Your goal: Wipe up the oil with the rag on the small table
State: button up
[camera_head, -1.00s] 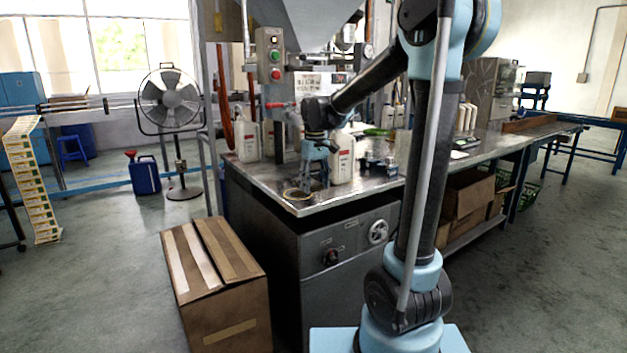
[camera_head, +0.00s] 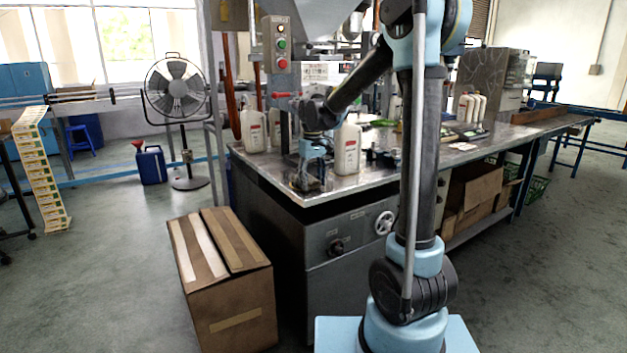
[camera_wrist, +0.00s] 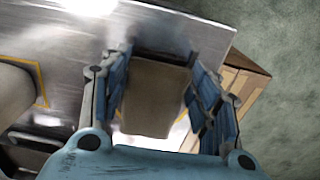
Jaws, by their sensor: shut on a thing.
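My gripper (camera_head: 312,186) is low over the front left corner of the metal table (camera_head: 283,184). In the wrist view its fingers (camera_wrist: 152,110) are closed on a brownish-grey, flat, cloth-like piece that looks like the rag (camera_wrist: 155,92). The rag hangs between the fingers, over or against the tabletop. I cannot tell whether it touches. Thin yellow lines (camera_wrist: 42,88) show on the tabletop at both sides in the wrist view; I cannot tell whether they are oil. No clear oil patch shows in the head view, where the gripper hides part of the corner.
A white jug (camera_head: 347,150) stands just right of my gripper, and another white jug (camera_head: 253,130) stands behind to the left. A cardboard box (camera_head: 225,285) is on the floor by the table's left end. A control post (camera_head: 277,45) rises behind.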

aim_at(304, 192)
jog(key=shift+f, duration=0.4)
dwell(0.7)
jog(key=shift+d, duration=0.1)
